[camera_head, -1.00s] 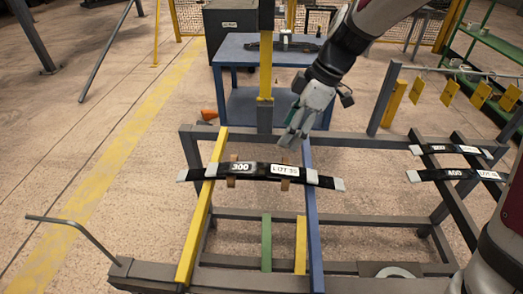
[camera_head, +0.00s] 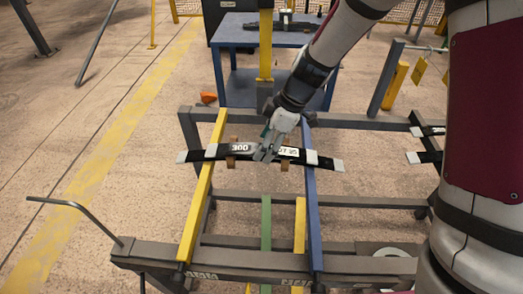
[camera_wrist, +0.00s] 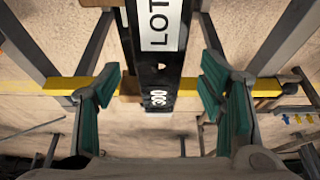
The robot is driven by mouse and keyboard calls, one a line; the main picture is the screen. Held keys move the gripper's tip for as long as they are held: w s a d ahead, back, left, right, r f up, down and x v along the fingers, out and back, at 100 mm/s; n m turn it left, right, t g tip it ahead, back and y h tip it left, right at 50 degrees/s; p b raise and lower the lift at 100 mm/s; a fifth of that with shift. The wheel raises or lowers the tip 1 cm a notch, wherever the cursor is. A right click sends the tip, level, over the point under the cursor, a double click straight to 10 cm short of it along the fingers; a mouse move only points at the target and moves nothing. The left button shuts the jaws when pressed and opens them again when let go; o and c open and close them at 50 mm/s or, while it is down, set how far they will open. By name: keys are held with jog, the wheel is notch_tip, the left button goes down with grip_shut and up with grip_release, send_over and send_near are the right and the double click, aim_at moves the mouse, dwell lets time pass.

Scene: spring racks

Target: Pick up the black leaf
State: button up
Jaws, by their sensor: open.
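The black leaf (camera_head: 212,153) is a long, slightly bowed dark bar with silvery ends and white labels reading 300 and LOT. It lies across the yellow bar (camera_head: 202,190) and the blue bar (camera_head: 311,200) of the rack. My gripper (camera_head: 264,156) is at the middle of the leaf and hides part of its labels. In the wrist view the leaf (camera_wrist: 160,77) runs between the open green-padded fingers of my gripper (camera_wrist: 165,92), with a gap on both sides. I cannot tell the remaining height between fingers and leaf.
More dark leaves (camera_head: 430,157) rest on the rack at the right, partly hidden by my arm. A blue table (camera_head: 235,52) with a dark piece on it stands behind. A bent grey handle (camera_head: 75,205) sticks out at the front left.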

jog(key=shift+x, duration=0.75)
jog(key=shift+d, duration=0.1)
jog(key=shift+c, duration=0.5)
jog(key=c, duration=1.3)
jog(key=shift+r, duration=0.1)
